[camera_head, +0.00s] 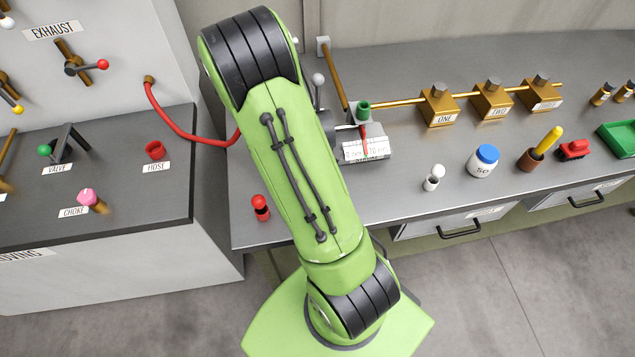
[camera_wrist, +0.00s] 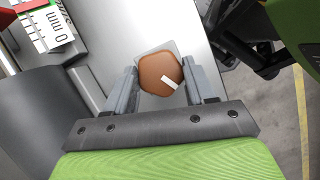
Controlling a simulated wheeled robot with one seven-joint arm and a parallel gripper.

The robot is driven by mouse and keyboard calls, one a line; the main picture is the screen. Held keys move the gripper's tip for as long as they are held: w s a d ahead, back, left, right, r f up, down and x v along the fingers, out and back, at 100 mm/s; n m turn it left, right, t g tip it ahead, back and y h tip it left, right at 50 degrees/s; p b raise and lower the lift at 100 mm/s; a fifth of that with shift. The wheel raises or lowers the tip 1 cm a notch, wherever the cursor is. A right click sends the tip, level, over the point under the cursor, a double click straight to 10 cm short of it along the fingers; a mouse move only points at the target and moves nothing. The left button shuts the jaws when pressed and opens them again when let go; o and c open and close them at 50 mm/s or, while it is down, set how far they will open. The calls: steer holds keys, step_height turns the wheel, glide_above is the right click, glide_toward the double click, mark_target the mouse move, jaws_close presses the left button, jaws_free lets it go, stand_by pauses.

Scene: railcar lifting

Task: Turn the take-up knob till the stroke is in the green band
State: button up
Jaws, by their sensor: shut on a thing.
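The take-up knob (camera_wrist: 158,72), brown-orange and many-sided with a white mark on its face, shows in the wrist view. My gripper (camera_wrist: 164,80) is shut on it, with a grey finger on each side. In the head view my green arm hides the knob and gripper. The stroke scale (camera_head: 372,154) is a white plate with millimetre marks, right of my arm; a red pointer (camera_head: 365,137) stands over its middle. Part of the scale (camera_wrist: 55,32) also shows at the wrist view's upper left, by a red piece.
A red hose (camera_head: 180,128) runs behind my arm. A red-capped item (camera_head: 261,208) stands at the bench's front. To the right are a white pot (camera_head: 433,180), a blue-lidded jar (camera_head: 483,162) and brass blocks (camera_head: 439,106). A grey cylinder (camera_wrist: 38,112) lies left of my gripper.

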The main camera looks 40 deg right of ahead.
steer(key=o, duration=1)
steer(key=p+v, duration=0.3)
steer(key=v, duration=1.2)
steer(key=shift+w+r, duration=0.15)
steer(key=shift+r, duration=0.25)
steer(key=shift+a, duration=0.1)
steer(key=s+a+r+m+t+y, duration=0.1)
steer(key=s+a+r+m+t, duration=0.1)
steer(key=s+a+r+t, duration=0.1)
steer(key=s+a+r+m+t+y, duration=0.1)
steer(key=s+a+r+m+t, duration=0.2)
steer(key=s+a+r, duration=0.1)
steer(key=s+a+r+m+t+y, duration=0.1)
steer(key=s+a+r+m+t, duration=0.2)
steer(key=s+a+r, duration=0.1)
steer(key=shift+s+a+r+b, duration=0.15)
steer(key=shift+s+a, duration=0.05)
steer(key=shift+a, duration=0.15)
steer(key=shift+s+a+r+b, duration=0.15)
steer(key=shift+a+r, duration=0.05)
steer(key=shift+a, duration=0.2)
